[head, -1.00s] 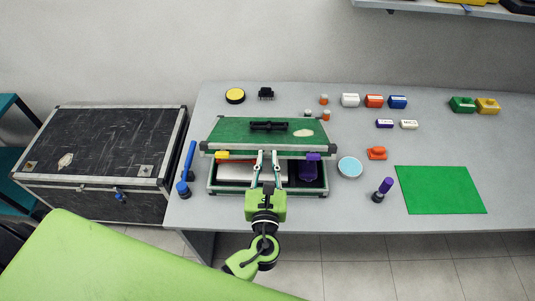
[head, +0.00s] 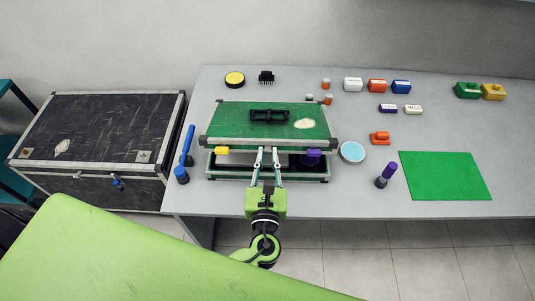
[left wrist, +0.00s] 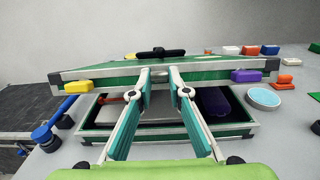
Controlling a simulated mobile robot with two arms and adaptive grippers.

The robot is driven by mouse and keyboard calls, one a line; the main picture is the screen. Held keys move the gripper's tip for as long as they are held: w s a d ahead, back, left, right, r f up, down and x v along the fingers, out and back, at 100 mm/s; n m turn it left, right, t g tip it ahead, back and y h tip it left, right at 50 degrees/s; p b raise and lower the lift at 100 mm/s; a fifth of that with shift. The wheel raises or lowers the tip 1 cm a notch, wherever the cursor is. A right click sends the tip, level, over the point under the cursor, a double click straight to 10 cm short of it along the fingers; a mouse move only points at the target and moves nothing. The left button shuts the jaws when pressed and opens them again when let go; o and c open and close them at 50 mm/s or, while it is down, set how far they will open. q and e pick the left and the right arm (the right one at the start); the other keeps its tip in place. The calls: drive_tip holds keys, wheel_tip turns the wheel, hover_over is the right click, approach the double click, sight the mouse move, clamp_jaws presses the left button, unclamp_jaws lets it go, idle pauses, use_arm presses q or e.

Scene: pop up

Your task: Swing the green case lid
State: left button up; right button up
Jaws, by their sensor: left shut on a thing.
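The green case (head: 210,169) sits on the grey table with its lid (head: 228,117) partly open, tilted over the base. The lid has a black handle (head: 268,115), a pale patch and a metal-edged rim; it also shows in the left wrist view (left wrist: 105,71). A yellow latch (head: 222,150) and a purple latch (head: 313,154) sit at its front edge. My left gripper (head: 267,152) is shut on the middle of the lid's front edge. Its fingertips (left wrist: 159,80) hide part of that edge. Inside the base, a light panel and a dark purple item show under the lid. My right gripper is out of view.
A blue-handled tool (head: 187,148) stands just left of the case. A light blue round tin (head: 352,152) and a purple-topped tool (head: 386,174) stand to its right. Small blocks and a green mat (head: 445,176) lie farther right. A black trunk (head: 100,130) stands left of the table.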

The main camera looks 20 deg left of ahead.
use_arm(q)
wheel_tip(320, 180, down, 7)
drive_tip(key=s+b, duration=0.2)
drive_tip(key=b, duration=0.3)
drive_tip(key=shift+s+d+f, duration=0.2)
drive_tip(key=shift+d, duration=0.15)
drive_tip(key=f+b, duration=0.1)
drive_tip(key=f, duration=0.1)
drive_tip(key=f+b, duration=0.1)
drive_tip(key=shift+s+b, duration=0.25)
drive_tip(key=shift+b, duration=0.05)
drive_tip(key=o, duration=1)
drive_tip(key=shift+r, duration=0.1)
drive_tip(key=shift+c, duration=0.2)
drive_tip(key=shift+s+d, duration=0.1)
drive_tip(key=shift+s+d, duration=0.1)
drive_tip(key=shift+s, duration=0.2)
drive_tip(key=v, duration=1.1)
